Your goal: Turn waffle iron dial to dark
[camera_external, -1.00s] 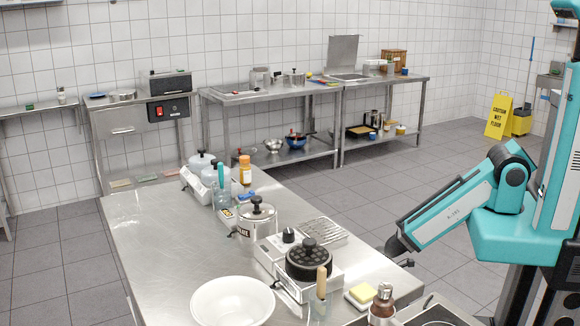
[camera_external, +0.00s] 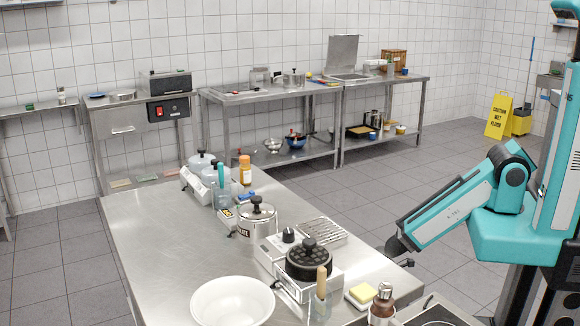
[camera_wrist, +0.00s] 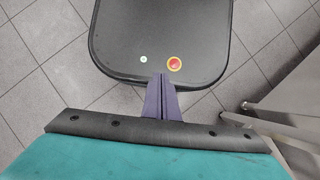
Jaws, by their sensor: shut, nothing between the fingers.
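The waffle iron (camera_external: 309,261) stands on the steel table near its right edge, a round black ridged plate on a pale metal base. A black dial (camera_external: 289,235) sits on a pale box at its back left. The dial's markings are too small to read. My gripper (camera_wrist: 164,78) is shut and empty in the wrist view, pointing down over my own dark base. In the external view the arm hangs at the right, its end close to the table's right edge and apart from the waffle iron; the fingers are not clear there.
The steel table (camera_external: 150,243) is bare on its left. A wooden-handled tool (camera_external: 321,283) stands upright in front.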

